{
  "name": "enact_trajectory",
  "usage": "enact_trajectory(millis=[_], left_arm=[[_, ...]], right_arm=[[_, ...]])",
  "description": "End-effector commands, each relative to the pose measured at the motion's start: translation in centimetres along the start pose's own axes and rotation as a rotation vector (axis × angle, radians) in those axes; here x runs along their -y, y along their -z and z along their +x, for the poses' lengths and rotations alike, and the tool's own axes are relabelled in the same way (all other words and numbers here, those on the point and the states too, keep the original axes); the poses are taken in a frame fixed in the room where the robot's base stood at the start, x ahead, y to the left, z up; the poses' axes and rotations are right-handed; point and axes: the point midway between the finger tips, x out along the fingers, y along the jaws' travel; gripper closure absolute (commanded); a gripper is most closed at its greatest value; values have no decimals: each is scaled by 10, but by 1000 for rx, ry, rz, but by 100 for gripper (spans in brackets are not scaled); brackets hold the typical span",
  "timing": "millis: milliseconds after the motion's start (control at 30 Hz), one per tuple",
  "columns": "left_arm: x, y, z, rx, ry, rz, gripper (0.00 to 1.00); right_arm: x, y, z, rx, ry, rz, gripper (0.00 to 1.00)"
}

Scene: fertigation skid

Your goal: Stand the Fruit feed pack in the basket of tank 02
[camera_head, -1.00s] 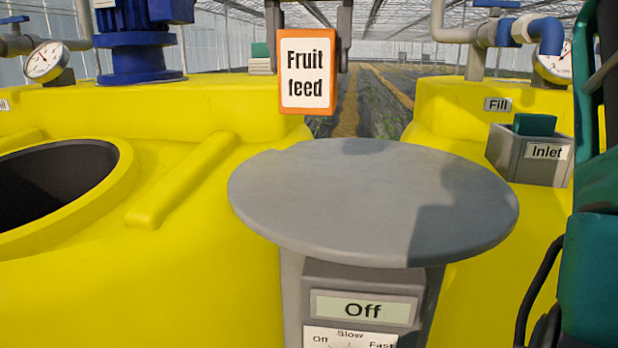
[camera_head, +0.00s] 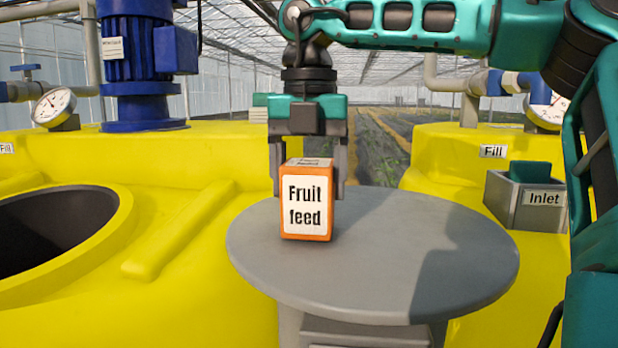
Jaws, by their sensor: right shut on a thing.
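The Fruit feed pack (camera_head: 306,208) is an orange box with a white label, upright in the middle of the head view. My right gripper (camera_head: 308,180) points down from above and is shut on it, with a finger at each side. The pack is over the left part of the round grey table; I cannot tell whether its bottom touches the top. The yellow tank on the left (camera_head: 190,285) has a dark round opening (camera_head: 45,228). No tank number is legible and no basket can be made out. My left gripper is not in view.
The round grey table top (camera_head: 420,250) is otherwise bare. Another yellow tank (camera_head: 440,170) stands at the right, with a grey Inlet box (camera_head: 525,200) holding something green. A blue motor (camera_head: 140,60), pipes and gauges rise behind.

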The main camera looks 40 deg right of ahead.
Motion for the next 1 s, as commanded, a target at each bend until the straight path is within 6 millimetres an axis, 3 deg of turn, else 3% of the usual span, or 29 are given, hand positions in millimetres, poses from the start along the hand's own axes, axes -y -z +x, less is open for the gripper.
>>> enact_trajectory(millis=[400, 433, 667, 1000], left_arm=[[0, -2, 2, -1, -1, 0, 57], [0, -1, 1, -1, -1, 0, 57], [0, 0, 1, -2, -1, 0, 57], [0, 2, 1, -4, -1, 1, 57]], right_arm=[[0, 0, 6, 2, -2, 0, 71], [0, 0, 5, 1, -1, 0, 24], [0, 0, 5, 1, -1, 0, 2], [0, 0, 6, -2, -1, 0, 1]])
